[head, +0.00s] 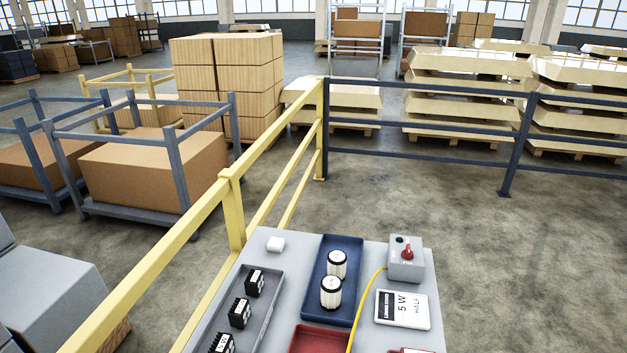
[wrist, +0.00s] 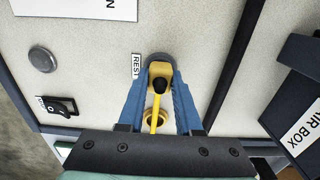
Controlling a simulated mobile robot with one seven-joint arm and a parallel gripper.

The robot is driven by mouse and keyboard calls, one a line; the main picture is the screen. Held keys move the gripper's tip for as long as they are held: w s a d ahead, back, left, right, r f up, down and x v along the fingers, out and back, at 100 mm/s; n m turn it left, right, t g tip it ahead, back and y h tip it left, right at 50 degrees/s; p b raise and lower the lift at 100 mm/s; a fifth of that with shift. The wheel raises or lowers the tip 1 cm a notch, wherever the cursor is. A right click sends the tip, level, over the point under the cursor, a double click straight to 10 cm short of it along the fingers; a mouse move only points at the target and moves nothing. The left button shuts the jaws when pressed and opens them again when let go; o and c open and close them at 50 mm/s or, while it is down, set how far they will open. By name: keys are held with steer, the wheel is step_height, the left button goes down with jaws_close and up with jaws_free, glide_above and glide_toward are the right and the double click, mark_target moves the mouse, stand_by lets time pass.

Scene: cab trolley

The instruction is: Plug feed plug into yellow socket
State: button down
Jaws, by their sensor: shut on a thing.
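In the wrist view, my gripper (wrist: 161,78) has blue fingers shut on the feed plug (wrist: 159,72), a yellow body with a dark part in its middle. A yellow cord (wrist: 155,103) runs from the plug back toward my palm. The plug is in front of a grey round fitting beside a label reading REST (wrist: 136,66); I cannot tell whether it is seated there. A yellow ring with a dark centre (wrist: 155,116) lies between the fingers; I cannot tell whether it is a socket or part of the cord. No yellow socket is clearly seen. My gripper is outside the head view.
The pale panel has a grey round knob (wrist: 42,60) and a black switch (wrist: 62,107). A dark box (wrist: 297,100) stands at right. In the head view, a trolley top (head: 270,243) holds trays, a grey switch box (head: 405,268) and a yellow cable (head: 362,312). Yellow railing (head: 234,215) runs alongside.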

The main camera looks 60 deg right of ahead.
steer(key=shift+r+p, duration=3)
steer(key=shift+p, duration=0.05)
